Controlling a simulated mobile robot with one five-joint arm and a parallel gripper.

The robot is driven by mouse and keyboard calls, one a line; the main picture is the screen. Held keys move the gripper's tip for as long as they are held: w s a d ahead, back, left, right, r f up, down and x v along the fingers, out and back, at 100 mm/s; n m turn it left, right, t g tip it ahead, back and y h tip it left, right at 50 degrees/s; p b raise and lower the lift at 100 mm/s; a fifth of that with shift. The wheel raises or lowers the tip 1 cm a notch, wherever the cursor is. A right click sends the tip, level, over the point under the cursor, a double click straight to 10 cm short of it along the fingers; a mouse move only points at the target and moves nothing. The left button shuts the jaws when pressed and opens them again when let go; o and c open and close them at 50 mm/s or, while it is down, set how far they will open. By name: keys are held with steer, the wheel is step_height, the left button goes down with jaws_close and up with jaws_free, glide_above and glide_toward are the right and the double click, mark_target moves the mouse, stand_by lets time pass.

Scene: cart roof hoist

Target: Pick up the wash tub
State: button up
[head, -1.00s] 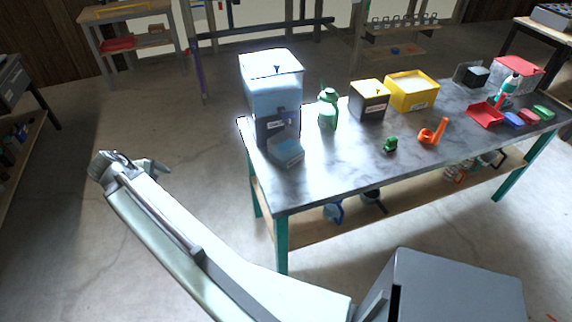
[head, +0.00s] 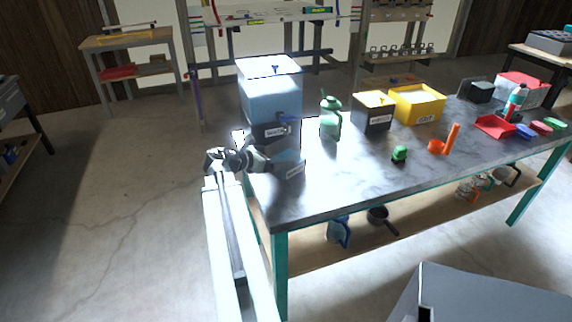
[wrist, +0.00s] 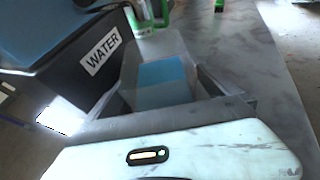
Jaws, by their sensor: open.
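A small open grey tub with a blue inside, which I take for the wash tub (head: 291,170), stands on the bench's left end, in front of the blue-topped water dispenser (head: 270,95). It carries a label on its front. In the wrist view the tub (wrist: 163,78) lies straight ahead, close to the dispenser's dark base labelled WATER (wrist: 70,62). My gripper (head: 264,162) is open, just left of the tub in the head view. In the wrist view its fingers (wrist: 165,88) spread to either side of the tub. Whether they touch it I cannot tell.
The grey bench (head: 350,180) also holds a green jug (head: 330,118), a dark labelled box (head: 373,112), a yellow bin (head: 418,103), a small green item (head: 399,154) and an orange item (head: 437,147). A lower shelf holds jugs and a pan (head: 377,215).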

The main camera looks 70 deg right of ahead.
steer(key=shift+b+x, duration=1.05)
steer(key=shift+x, duration=1.7)
steer(key=shift+w, duration=0.15)
steer(key=c, duration=1.8)
